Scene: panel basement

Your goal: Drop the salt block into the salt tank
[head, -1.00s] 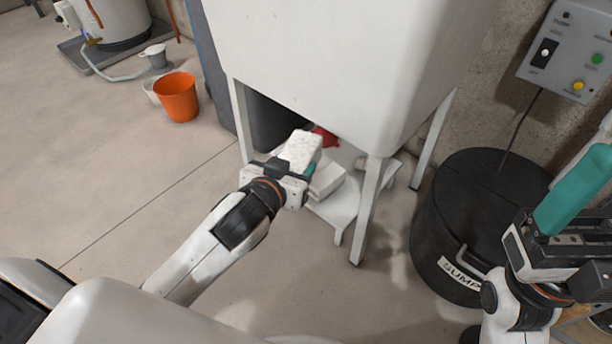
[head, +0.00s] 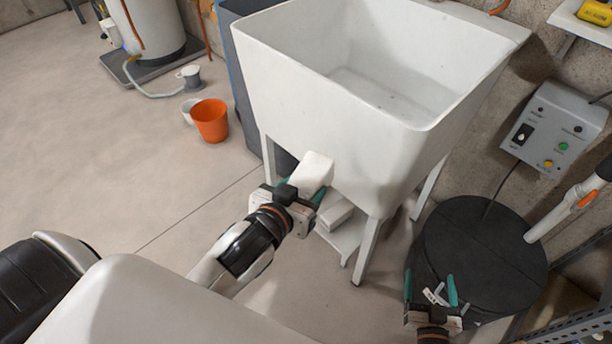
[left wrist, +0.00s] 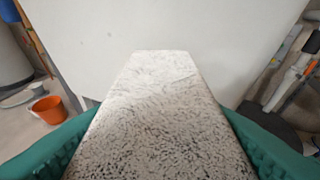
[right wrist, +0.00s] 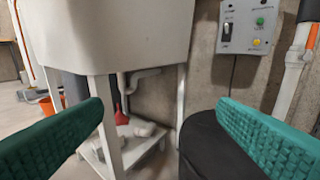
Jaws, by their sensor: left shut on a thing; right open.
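The salt block (head: 315,171) is a white, speckled block. My left gripper (head: 299,194) is shut on it and holds it up in front of the white sink, below its rim. In the left wrist view the block (left wrist: 165,110) lies between the teal fingers and points at the sink's wall. I cannot tell whether it touches the wall. A tall grey-blue bin (head: 228,85) stands left of the sink, partly hidden by it; no label shows that it is the salt tank. My right gripper (head: 430,287) is open and empty by the black sump lid.
The white sink (head: 300,110) on legs is empty and stands before my left gripper. The black sump (head: 480,250) is at right. An orange bucket (head: 210,121) stands on open floor at left.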

